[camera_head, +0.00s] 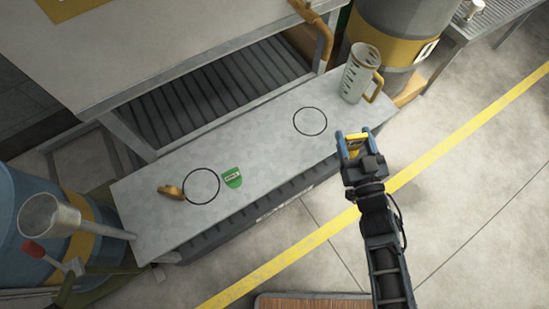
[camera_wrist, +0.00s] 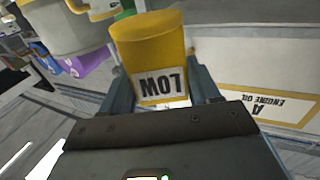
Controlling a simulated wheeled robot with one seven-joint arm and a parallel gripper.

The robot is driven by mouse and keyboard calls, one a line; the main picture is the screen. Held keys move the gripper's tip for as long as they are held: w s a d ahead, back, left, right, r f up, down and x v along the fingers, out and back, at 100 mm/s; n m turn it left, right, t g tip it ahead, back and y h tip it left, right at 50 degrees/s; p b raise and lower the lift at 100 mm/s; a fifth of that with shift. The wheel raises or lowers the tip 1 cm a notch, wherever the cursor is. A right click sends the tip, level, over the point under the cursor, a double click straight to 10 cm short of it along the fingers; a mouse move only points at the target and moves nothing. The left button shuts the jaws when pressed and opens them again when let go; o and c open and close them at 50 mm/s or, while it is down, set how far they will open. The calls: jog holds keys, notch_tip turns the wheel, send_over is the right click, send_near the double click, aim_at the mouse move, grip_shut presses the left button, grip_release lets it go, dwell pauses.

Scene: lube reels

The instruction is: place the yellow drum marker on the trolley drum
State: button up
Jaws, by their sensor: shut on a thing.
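The yellow drum marker (camera_wrist: 153,48), with a white label reading LOW, is held between the fingers of my gripper (camera_head: 353,139). In the head view only a bit of its yellow (camera_head: 355,148) shows; the rest is hidden by the gripper. My gripper is just off the right front edge of the grey bench (camera_head: 265,140). A grey drum with a yellow band (camera_head: 392,45) stands at the back right, beyond the jug. A blue drum with a yellow band (camera_head: 30,240) stands at the left. I cannot tell which drum is the trolley drum.
A jug with a yellow handle (camera_head: 360,72) stands at the bench's right end. A green tag (camera_head: 232,177) and a brass-coloured piece (camera_head: 171,192) lie near the left ring marking. The right ring (camera_head: 310,121) is empty. Open floor lies right, with a yellow line (camera_head: 450,145).

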jog(key=a+f+n+g+y+b, duration=0.2)
jog(key=a+f+n+y+b, duration=0.2)
jog(key=a+f+y, duration=0.2)
jog(key=shift+w+a+g+b, duration=0.2)
jog(key=shift+a+g+b, duration=0.15)
jog(key=shift+a, duration=0.75)
jog(key=w+a+f+b, duration=0.1)
jog(key=a+f+b, duration=0.1)
jog(key=a, duration=0.1)
jog(key=w+a+f+b, duration=0.1)
jog(key=a+f+b, duration=0.1)
jog(key=a, duration=0.2)
jog(key=w+a+f+b, duration=0.1)
jog(key=a+f+b, duration=0.2)
jog(key=a, duration=0.1)
jog(key=shift+a+f, duration=0.1)
jog(key=shift+f+b, duration=0.95)
jog(key=shift+f, duration=0.75)
jog(key=shift+f, duration=0.1)
jog(key=shift+f, duration=0.15)
jog(key=o, duration=1.1)
jog(key=shift+o, duration=0.2)
jog(key=shift+b, duration=0.3)
